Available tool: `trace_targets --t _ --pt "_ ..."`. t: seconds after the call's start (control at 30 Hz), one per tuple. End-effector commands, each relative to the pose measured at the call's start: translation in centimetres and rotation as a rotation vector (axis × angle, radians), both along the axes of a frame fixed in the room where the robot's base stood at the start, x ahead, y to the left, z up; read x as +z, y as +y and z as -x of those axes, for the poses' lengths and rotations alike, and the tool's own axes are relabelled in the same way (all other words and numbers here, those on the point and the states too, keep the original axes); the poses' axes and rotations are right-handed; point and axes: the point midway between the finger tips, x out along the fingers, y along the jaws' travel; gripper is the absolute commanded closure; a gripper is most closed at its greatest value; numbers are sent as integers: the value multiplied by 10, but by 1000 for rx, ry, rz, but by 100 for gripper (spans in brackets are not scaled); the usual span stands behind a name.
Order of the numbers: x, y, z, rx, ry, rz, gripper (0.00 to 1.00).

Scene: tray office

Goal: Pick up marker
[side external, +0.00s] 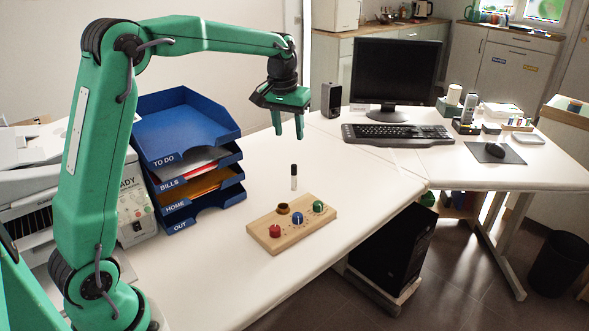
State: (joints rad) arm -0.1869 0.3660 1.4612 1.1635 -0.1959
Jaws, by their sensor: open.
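The marker (294,178) is a small upright cylinder with a black upper part and a whitish lower part. It stands on the white desk just behind the wooden block. My gripper (288,134) is open and empty, with its two green fingers pointing down. In the picture it is above the marker, apart from it. How far it is in depth from the marker I cannot tell.
A wooden block (265,231) with red, blue and green knobs and a dark round piece lies in front of the marker. Blue stacked trays (186,127) stand at left. A monitor (397,72) and keyboard (396,136) are farther back. The desk around the marker is clear.

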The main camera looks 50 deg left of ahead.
Motion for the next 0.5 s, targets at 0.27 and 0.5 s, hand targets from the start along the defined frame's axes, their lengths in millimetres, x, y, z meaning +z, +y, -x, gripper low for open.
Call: trace_targets --t 0.27,0.5 --pt "-48 30 -43 74 67 18 57" --pt "-92 53 -70 133 116 32 57"
